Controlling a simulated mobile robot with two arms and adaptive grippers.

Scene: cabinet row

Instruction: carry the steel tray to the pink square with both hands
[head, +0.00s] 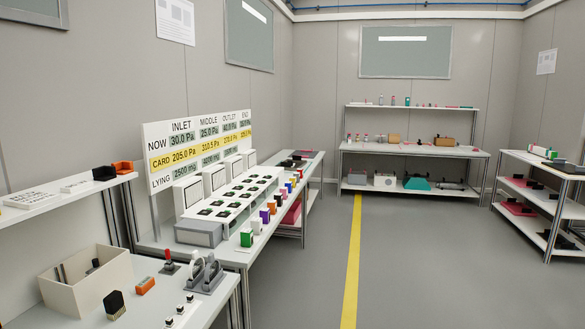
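Neither of my grippers shows in the head view. I cannot pick out a steel tray for certain; a dark flat item (293,163) lies at the far end of the left bench, too small to identify. Pink flat patches show on the right rack, one on its lower shelf (516,207). Another pink thing (292,212) is under the far part of the left bench. I cannot tell which of these, if any, is the pink square.
The left bench (225,258) carries a grey panel of black switches and several coloured blocks. An open beige box (88,282) stands near left. A shelved table (412,150) stands at the back. The grey floor (420,260) with a yellow line (352,265) is clear.

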